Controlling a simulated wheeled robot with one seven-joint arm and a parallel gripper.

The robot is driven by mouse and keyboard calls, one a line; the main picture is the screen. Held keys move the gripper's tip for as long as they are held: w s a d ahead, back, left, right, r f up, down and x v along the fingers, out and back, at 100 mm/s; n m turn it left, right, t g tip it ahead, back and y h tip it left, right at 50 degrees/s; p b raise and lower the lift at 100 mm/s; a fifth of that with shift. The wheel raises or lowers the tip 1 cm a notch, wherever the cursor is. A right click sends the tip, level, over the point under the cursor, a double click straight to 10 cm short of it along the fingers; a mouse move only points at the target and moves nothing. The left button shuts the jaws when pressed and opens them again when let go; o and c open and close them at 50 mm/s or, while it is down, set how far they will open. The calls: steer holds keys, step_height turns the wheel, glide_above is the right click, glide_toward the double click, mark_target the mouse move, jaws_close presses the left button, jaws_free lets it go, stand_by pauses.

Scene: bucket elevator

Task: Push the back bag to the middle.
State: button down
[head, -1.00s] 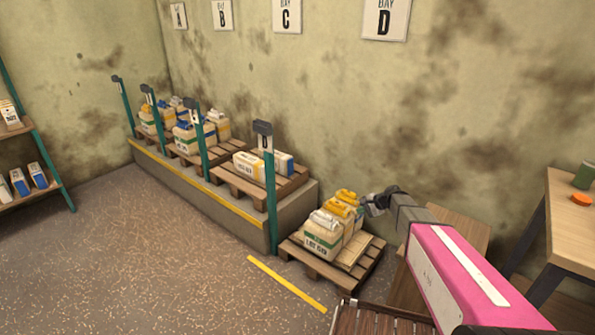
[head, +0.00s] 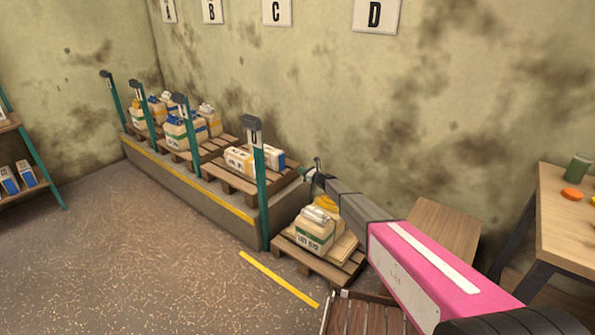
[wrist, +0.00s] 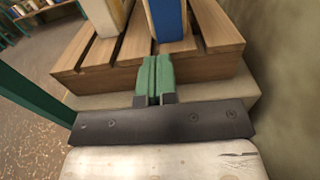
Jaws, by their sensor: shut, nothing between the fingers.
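My gripper (head: 308,173) is shut and empty, out by the right end of the raised ledge. In the wrist view its green fingertips (wrist: 152,78) are pressed together at the near edge of a wooden pallet (wrist: 205,60). A blue and white bag (wrist: 168,18) stands on that pallet straight ahead of the fingers, apart from them. A white and yellow bag (wrist: 108,16) is to its left. In the head view the white and yellow bag (head: 240,158) and the blue and white bag (head: 272,157) sit side by side, blue nearer the wall.
A lower pallet (head: 330,268) on the floor holds bags (head: 315,232), partly hidden by my arm. A teal post (head: 260,195) stands at the ledge's front. The wall is close on the right. A table (head: 565,215) is at far right.

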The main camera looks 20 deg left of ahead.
mark_target(282, 162)
steer(key=x, duration=1.3)
